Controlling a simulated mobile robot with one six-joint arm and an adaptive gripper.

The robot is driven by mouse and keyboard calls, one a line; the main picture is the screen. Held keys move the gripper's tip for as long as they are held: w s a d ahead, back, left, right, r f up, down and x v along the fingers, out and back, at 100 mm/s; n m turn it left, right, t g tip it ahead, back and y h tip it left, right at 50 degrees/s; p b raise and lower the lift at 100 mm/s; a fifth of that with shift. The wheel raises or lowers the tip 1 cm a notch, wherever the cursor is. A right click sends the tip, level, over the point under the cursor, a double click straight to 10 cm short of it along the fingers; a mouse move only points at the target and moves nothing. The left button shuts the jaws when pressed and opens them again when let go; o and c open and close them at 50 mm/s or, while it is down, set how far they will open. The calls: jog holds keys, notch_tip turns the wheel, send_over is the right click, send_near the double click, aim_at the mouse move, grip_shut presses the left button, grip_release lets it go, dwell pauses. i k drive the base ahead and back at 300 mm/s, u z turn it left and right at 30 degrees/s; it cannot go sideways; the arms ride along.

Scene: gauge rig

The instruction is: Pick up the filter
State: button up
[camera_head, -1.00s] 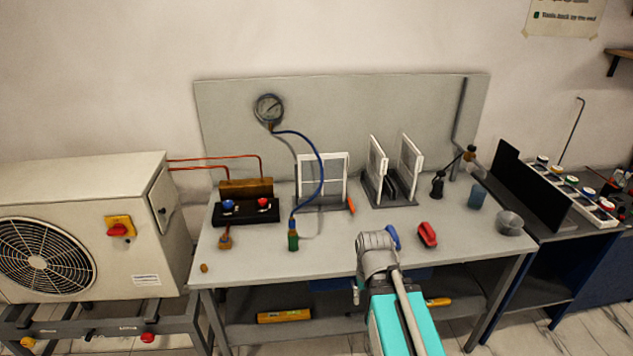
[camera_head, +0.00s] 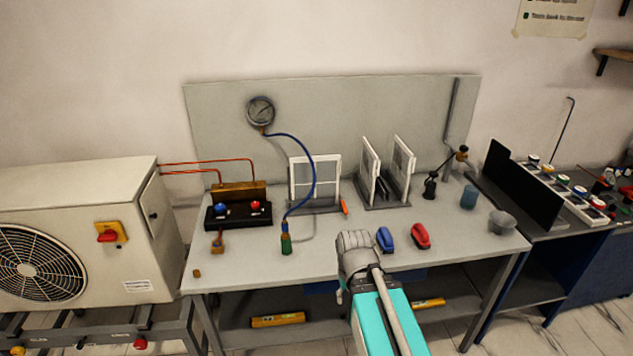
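Several white-framed panels that look like filters stand on the grey table. One panel (camera_head: 293,180) stands upright on a dark base at the back middle, facing me. Two more, a left one (camera_head: 369,160) and a right one (camera_head: 403,165), stand on edge in a dark rack to its right. I cannot tell which of them the task means. The grey end part of my arm (camera_head: 355,252) shows over the table's front edge, nearer to me than the panels and apart from them. My gripper's fingers cannot be made out, and no held object shows.
A blue object (camera_head: 385,240) and a red one (camera_head: 420,236) lie right of my arm. A blue hose (camera_head: 314,180) runs from the gauge (camera_head: 260,111) past the front panel.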

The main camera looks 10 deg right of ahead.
aim_at(327, 168)
jog(key=i, duration=0.95)
